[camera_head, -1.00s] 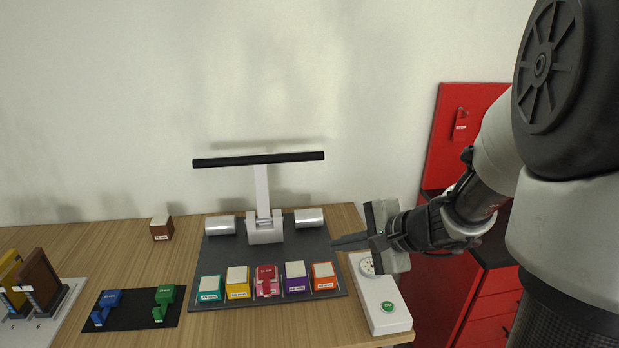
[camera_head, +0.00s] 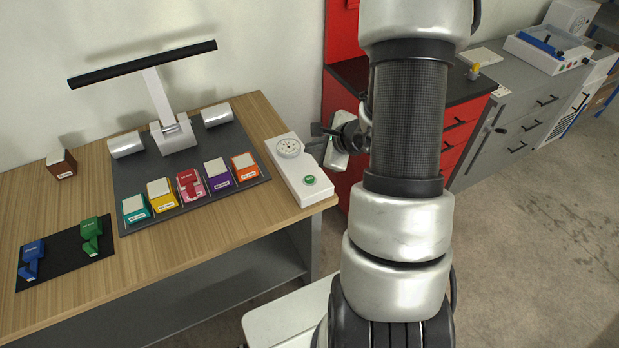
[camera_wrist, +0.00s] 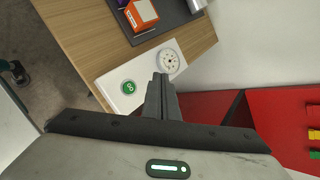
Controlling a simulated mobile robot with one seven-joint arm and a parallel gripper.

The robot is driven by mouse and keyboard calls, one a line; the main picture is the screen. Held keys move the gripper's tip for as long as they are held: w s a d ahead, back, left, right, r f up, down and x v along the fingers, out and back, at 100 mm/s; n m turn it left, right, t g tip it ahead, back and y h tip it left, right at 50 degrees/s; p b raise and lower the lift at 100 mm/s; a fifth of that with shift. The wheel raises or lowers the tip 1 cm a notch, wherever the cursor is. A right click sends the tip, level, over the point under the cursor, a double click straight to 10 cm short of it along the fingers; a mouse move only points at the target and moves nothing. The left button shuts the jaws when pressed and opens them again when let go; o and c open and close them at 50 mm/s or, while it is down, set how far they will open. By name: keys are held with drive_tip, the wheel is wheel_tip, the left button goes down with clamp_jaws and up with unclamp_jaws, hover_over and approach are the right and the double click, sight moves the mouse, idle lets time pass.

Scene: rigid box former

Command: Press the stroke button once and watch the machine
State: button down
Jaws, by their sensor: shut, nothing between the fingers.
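A white control box (camera_head: 291,165) sits at the table's right front edge. It carries a green stroke button (camera_head: 310,180) at its near end and a round dial (camera_head: 288,148) at its far end. The wrist view shows the green button (camera_wrist: 128,87) left of my fingertips and the dial (camera_wrist: 168,60) close beside them. My gripper (camera_head: 312,144) is shut and empty by the box's right side, partly hidden by my arm; its fingers show in the wrist view (camera_wrist: 160,78). The machine (camera_head: 176,136), with a black crossbar (camera_head: 145,63) raised on a white arm, stands on a dark mat.
Several coloured blocks, including a pink one (camera_head: 190,184) and an orange one (camera_head: 244,166), line the mat's front. A black pad (camera_head: 63,262) with blue and green pieces lies left. A brown block (camera_head: 61,164) stands behind. A red cabinet (camera_head: 341,40) is right of the table.

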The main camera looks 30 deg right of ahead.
drive_tip(key=b, duration=0.4)
hover_over(313, 181)
wheel_tip(313, 181, down, 8)
drive_tip(key=shift+r, duration=0.25)
drive_tip(key=shift+f+b, duration=0.65)
drive_tip(key=shift+b, duration=0.3)
drive_tip(key=shift+f+b, duration=0.2)
drive_tip(key=shift+b, duration=0.1)
idle(0.8)
drive_tip(key=shift+f+b, duration=0.25)
drive_tip(key=shift+b, duration=0.3)
